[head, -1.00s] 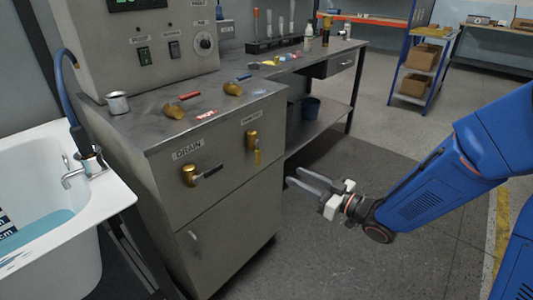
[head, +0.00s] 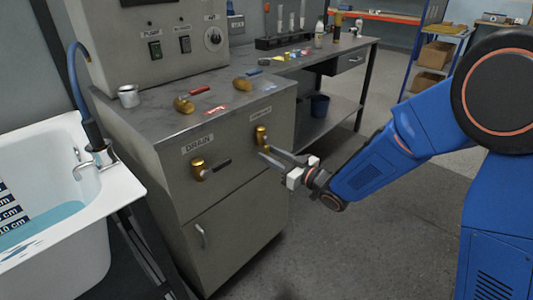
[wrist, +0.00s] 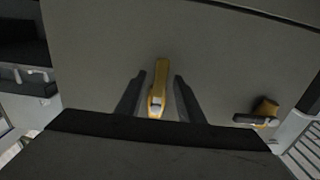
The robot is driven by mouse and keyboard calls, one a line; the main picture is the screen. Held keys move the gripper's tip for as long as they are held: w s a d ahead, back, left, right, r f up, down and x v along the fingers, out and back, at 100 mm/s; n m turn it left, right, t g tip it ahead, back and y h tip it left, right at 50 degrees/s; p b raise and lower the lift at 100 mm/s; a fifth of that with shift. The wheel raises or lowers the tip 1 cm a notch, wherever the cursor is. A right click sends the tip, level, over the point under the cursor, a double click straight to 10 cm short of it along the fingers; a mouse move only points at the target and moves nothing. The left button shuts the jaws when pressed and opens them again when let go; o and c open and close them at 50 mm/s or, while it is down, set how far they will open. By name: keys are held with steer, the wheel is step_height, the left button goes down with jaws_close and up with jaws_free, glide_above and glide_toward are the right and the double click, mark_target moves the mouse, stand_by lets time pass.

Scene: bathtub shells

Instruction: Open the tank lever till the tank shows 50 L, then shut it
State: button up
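A yellow-brass lever (head: 261,134) sits on the cabinet front under a small label too blurred to read. It hangs straight down, its lower part hidden by my fingers in the head view. My gripper (head: 264,156) is open at it. In the wrist view the lever (wrist: 158,88) stands between my two open fingers (wrist: 157,97), with a gap on each side. The lever marked DRAIN (head: 198,169) is to the left, its dark handle pointing sideways; it also shows in the wrist view (wrist: 264,112). The display (head: 137,2) is cut off at the top edge, so no reading shows.
Red-handled (head: 187,103) and blue-handled (head: 243,83) brass valves and a metal cup (head: 128,96) are on the cabinet top (head: 170,125). A white tub (head: 125,185) with a depth scale and blue water stands left. The floor (head: 330,250) in front is clear.

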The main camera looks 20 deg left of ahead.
steer(key=shift+x, duration=1.1)
jaws_close()
steer(key=shift+w+d+r+n, duration=0.35)
steer(key=shift+w+r+n, duration=0.5)
steer(key=shift+n, duration=2.2)
steer(key=shift+w+d+r+n, duration=0.35)
steer(key=shift+w+r+n, duration=0.5)
steer(key=shift+n, duration=2.15)
steer(key=shift+w+d+r+n, duration=0.3)
steer(key=shift+w+r+n, duration=0.55)
steer(key=shift+n, duration=2.2)
steer(key=shift+s+r, duration=0.1)
steer(key=shift+s, duration=0.05)
